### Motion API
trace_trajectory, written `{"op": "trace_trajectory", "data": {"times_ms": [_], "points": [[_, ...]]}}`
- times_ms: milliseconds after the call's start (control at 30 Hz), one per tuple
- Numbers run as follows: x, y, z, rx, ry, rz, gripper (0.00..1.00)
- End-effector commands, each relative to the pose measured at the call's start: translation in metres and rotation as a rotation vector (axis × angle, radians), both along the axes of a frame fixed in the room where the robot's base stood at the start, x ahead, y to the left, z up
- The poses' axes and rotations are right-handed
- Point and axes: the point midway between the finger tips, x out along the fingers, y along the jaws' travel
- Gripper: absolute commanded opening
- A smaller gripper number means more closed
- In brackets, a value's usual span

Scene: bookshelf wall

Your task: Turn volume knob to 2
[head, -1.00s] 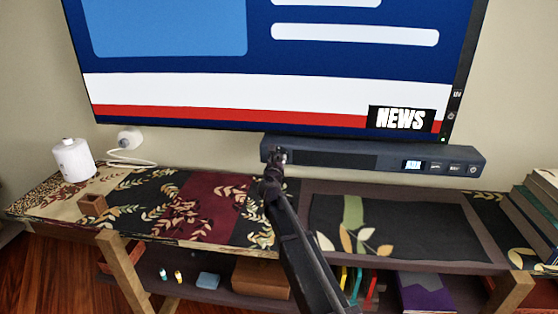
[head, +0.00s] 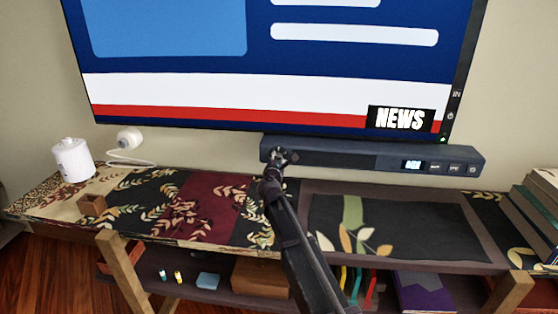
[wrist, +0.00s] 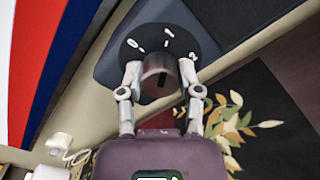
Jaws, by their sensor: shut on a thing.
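The volume knob (wrist: 158,72) is a dark grey cylinder on a round black dial at the left end of the soundbar (head: 340,158). Small white marks (wrist: 168,32) stand around it; they are too small to read with certainty. A dark slot shows on the knob's face, but I cannot tell which mark it points to. My gripper (wrist: 160,76) has one finger on each side of the knob and is shut on it. In the head view my gripper (head: 282,157) covers the soundbar's left end and hides the knob.
The TV (head: 250,90) hangs just above the soundbar. A lit display (head: 413,164) and buttons are at the soundbar's right end.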

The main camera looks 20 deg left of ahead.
Motion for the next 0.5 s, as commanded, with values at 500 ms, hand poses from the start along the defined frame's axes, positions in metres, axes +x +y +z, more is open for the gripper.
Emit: {"op": "trace_trajectory", "data": {"times_ms": [500], "points": [[0.0036, 0.0004, 0.0005, 0.476, 0.112, -0.002, 0.0]]}}
